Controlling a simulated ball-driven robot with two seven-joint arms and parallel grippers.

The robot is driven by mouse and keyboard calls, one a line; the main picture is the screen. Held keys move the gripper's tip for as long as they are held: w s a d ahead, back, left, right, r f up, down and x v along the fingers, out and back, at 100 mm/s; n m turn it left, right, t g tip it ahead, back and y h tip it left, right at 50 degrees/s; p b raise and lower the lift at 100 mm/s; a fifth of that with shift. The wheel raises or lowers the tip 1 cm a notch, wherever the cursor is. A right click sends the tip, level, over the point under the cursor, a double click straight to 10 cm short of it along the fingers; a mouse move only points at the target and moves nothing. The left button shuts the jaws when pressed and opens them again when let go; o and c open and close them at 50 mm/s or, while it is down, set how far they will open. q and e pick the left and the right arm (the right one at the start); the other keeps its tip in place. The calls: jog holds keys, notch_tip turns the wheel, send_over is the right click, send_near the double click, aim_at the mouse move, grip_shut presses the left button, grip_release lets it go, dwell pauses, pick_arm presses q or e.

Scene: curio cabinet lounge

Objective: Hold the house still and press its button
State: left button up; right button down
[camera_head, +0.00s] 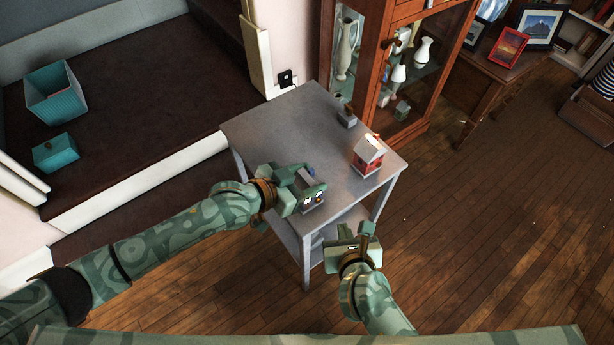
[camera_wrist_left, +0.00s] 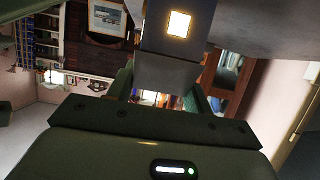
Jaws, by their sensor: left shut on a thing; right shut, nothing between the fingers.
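A small grey house (camera_head: 314,206) with lit windows stands near the front edge of the grey table (camera_head: 290,135). My left gripper (camera_head: 311,191) is shut on this house and covers much of it. In the left wrist view, the dark grey house (camera_wrist_left: 172,42) with a glowing window sits between the fingers. I cannot make out its button. My right gripper (camera_head: 352,243) is shut and empty, in front of the table's near edge, to the right of the held house and apart from it.
A red house with a pale roof (camera_head: 368,157) stands near the table's right corner. A small grey object (camera_head: 347,117) stands at the back. A glass cabinet (camera_head: 400,70) is close behind the table. The table's middle and left are clear.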

pick_arm(q)
jog(key=o, duration=1.5)
jog(key=shift+c, duration=0.2)
jog(key=shift+a, duration=0.1)
